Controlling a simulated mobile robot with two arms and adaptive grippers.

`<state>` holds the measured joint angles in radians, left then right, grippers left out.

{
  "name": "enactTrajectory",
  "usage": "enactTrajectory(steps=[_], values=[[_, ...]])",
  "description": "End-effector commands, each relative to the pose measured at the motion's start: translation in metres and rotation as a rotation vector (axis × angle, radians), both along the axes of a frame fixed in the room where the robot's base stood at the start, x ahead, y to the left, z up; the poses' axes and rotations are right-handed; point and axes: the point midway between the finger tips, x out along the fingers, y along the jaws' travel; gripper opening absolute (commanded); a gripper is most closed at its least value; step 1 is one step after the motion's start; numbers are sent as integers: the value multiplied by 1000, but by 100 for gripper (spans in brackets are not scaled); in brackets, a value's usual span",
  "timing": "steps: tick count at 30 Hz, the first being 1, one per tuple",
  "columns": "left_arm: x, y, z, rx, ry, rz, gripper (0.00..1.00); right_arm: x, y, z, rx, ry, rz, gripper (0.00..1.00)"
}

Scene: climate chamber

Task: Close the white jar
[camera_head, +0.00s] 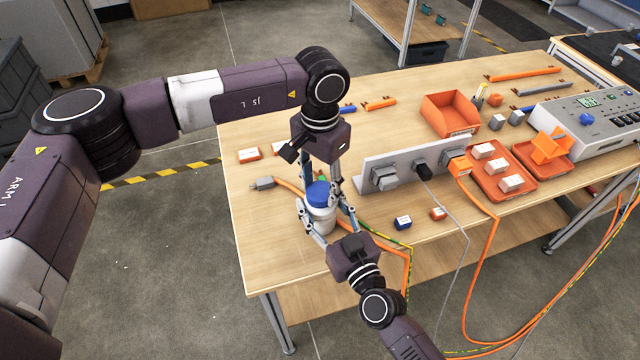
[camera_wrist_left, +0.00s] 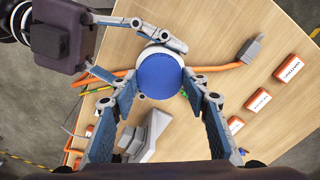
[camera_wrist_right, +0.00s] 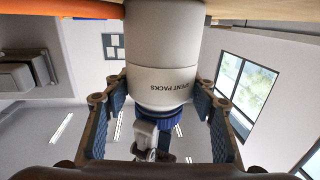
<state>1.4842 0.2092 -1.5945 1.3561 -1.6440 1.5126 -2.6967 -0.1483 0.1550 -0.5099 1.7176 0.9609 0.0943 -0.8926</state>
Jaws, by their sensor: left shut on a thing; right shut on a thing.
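The white jar (camera_head: 320,217) stands upright near the table's left front part, with a blue lid (camera_head: 319,192) on its top. In the right wrist view the jar (camera_wrist_right: 163,60) appears upside down with a label partly reading "PENT PACKS". The lid (camera_wrist_right: 155,117) meets its rim there; I cannot tell how tightly it sits. My right gripper (camera_head: 326,212) is shut around the jar body from the front. My left gripper (camera_head: 322,182) points down from above and is shut on the lid, whose round top (camera_wrist_left: 159,78) shows between its fingers in the left wrist view.
An orange cable with a grey plug (camera_head: 262,183) lies left of the jar. A grey socket panel (camera_head: 405,165) stands close on the right. Small blue (camera_head: 403,222) and orange (camera_head: 438,213) blocks lie to the right. The left front tabletop is mostly clear.

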Motion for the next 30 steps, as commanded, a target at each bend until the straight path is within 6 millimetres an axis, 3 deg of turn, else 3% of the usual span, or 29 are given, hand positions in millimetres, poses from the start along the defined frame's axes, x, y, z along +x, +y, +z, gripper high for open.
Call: enactTrajectory(steps=[5,14,15,19,30], values=[[1,0,1,-1,-2,-138,35,0,0,-1,-1,3,0,0],[1,0,1,-1,-2,-150,35,0,0,-1,-1,3,1,0],[1,0,1,-1,-2,-149,46,0,0,-1,-1,3,1,0],[1,0,1,-1,-2,-149,60,-1,0,-1,-1,3,1,0],[1,0,5,0,-1,-148,60,0,0,-1,-1,3,1,0]])
